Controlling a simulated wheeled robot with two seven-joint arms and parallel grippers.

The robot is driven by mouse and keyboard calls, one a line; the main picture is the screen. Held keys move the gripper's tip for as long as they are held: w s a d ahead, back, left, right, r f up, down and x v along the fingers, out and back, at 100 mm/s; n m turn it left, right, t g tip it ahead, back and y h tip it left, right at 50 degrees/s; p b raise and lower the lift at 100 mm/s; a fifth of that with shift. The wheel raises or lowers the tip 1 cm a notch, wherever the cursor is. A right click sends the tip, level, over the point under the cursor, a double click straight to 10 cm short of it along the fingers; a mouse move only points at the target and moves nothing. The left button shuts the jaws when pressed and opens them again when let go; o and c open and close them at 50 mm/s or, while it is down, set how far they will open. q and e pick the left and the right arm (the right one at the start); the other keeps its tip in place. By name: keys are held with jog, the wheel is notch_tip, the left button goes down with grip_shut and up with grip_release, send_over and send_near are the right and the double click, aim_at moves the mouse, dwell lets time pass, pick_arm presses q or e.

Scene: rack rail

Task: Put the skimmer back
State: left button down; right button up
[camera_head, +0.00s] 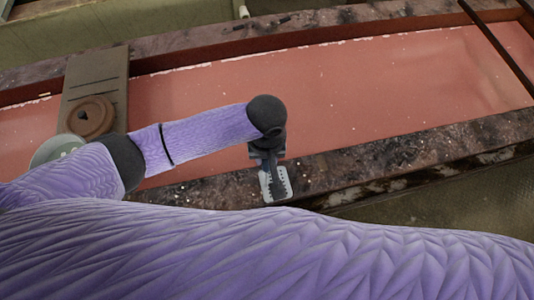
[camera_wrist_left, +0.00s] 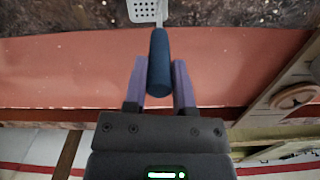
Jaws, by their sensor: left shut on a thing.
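The skimmer shows in the left wrist view, with a dark blue handle (camera_wrist_left: 159,48) and a pale grey head with holes (camera_wrist_left: 143,10). My left gripper (camera_wrist_left: 160,78) has its two purple fingers on either side of the handle and is shut on it. The head points away from the gripper. In the head view my left gripper (camera_head: 268,153) hangs over the near dark stone edge, with the skimmer's pale head (camera_head: 285,185) below it, partly covered. I cannot tell whether the skimmer touches the surface. My right gripper is not in view. No rack rail is clearly visible.
A long reddish surface (camera_head: 400,80) lies between dark speckled stone borders (camera_head: 400,153). A wooden board (camera_head: 97,75) with a brown round piece (camera_head: 93,116) is at the left, beside a pale round thing (camera_head: 57,149). A thin dark bar (camera_head: 495,45) crosses the upper right. The middle-right surface is clear.

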pick_arm(q)
jog(key=shift+c, duration=2.2)
grip_release()
jog(key=shift+f, duration=0.1)
notch_tip(320, 180, up, 12)
jog(key=p, duration=0.1)
jog(key=shift+p, duration=0.35)
